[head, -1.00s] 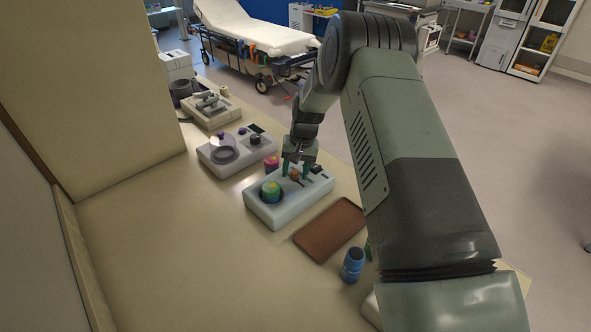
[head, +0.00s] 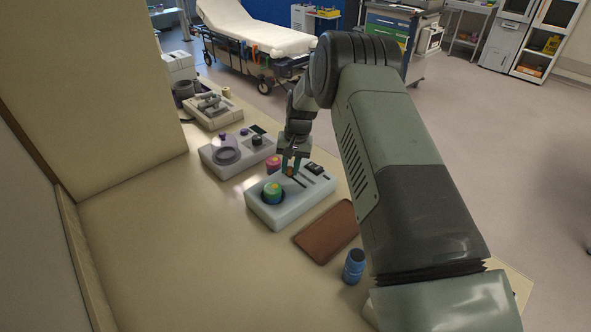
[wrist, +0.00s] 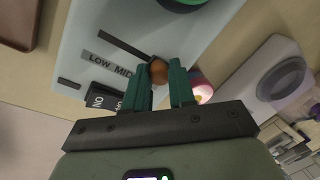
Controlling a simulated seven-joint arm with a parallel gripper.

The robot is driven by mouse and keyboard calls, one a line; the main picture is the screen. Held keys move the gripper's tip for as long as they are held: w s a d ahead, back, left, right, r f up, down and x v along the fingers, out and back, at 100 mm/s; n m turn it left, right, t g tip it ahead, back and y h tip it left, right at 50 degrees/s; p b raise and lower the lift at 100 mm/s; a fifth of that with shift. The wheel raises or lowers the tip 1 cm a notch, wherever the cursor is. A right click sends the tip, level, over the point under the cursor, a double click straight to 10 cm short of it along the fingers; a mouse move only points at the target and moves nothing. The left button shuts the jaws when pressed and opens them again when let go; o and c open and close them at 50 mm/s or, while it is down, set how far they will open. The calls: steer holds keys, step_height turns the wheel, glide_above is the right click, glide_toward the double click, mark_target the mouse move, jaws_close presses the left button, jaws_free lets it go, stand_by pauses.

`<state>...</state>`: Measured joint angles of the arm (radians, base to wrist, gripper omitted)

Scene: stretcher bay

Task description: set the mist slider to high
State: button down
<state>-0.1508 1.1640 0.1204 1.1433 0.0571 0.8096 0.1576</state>
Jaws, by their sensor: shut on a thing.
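The mist slider's orange-brown knob (head: 290,171) is on the white unit (head: 287,211). It also shows in the wrist view (wrist: 158,70), at one end of the dark straight slot (wrist: 120,45). The slot is bare behind it. The scale beside it reads LOW, then MID (wrist: 110,64); any mark past MID is hidden by a finger. My gripper (head: 291,164) is over the unit, its green fingers on either side of the knob and shut on it.
The unit also carries a green dome (head: 272,188) and black switches (head: 314,168). A pink-topped item (head: 273,162) stands close behind. A second unit (head: 240,152) is behind left. The left counter is clear.

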steer(key=shift+w+a, duration=0.2)
steer(key=c, duration=0.9)
jaws_free()
steer(key=shift+c, duration=0.2)
step_height(320, 180, up, 11)
steer(key=d, duration=0.1)
steer(key=shift+d+f, duration=0.15)
steer(key=shift+d, duration=0.25)
